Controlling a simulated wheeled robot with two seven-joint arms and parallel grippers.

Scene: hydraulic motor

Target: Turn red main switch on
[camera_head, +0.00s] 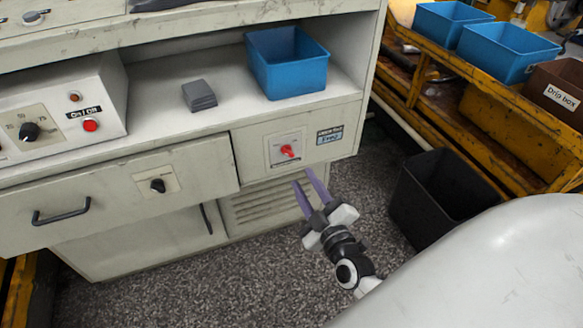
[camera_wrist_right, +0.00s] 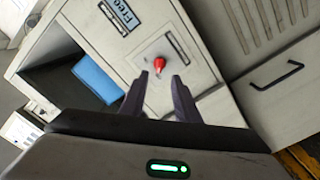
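The red main switch (camera_head: 288,151) is a small red knob on a light square plate on the front of the grey cabinet (camera_head: 240,150). It also shows in the right wrist view (camera_wrist_right: 159,63), between and beyond my fingertips. My right gripper (camera_head: 310,176) has its two purple fingers apart, below and slightly right of the switch in the head view. In the right wrist view my right gripper (camera_wrist_right: 160,82) is open and empty, with a gap visible between the fingers. The fingers seem not to touch the switch. My left gripper is not in view.
A black knob (camera_head: 158,186) is on the drawer front. A control box (camera_head: 60,105) with a red button stands on the shelf at left, near a blue bin (camera_head: 287,62) and grey block (camera_head: 199,95). A black bin (camera_head: 440,190) stands on the floor at right, by a yellow rack (camera_head: 500,130).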

